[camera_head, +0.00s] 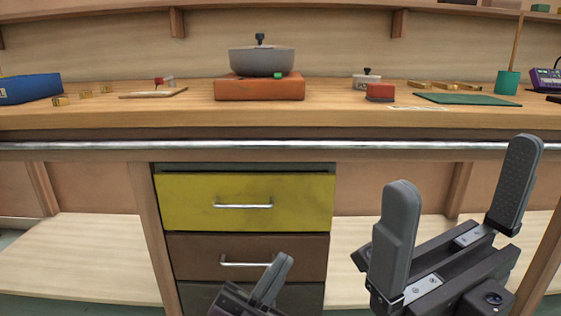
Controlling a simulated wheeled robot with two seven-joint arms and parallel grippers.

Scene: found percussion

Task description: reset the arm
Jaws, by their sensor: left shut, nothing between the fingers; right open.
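My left gripper (274,281) shows at the bottom middle, in front of the lowest drawer. Its fingers are shut with nothing between them, and its arm is mostly out of the frame. My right gripper (458,232) is large and close at the lower right. Its two grey fingers stand wide apart and point up, with nothing between them. Both grippers are below the level of the bench top and in front of the bench, apart from everything on it.
A wooden bench (330,116) with a metal rail (400,144) spans the view. A yellow drawer (245,190) and a brown drawer (290,246) are beneath. On top are a grey pot (262,62) on an orange block (258,89), a blue box (30,88) and a green cup (507,84).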

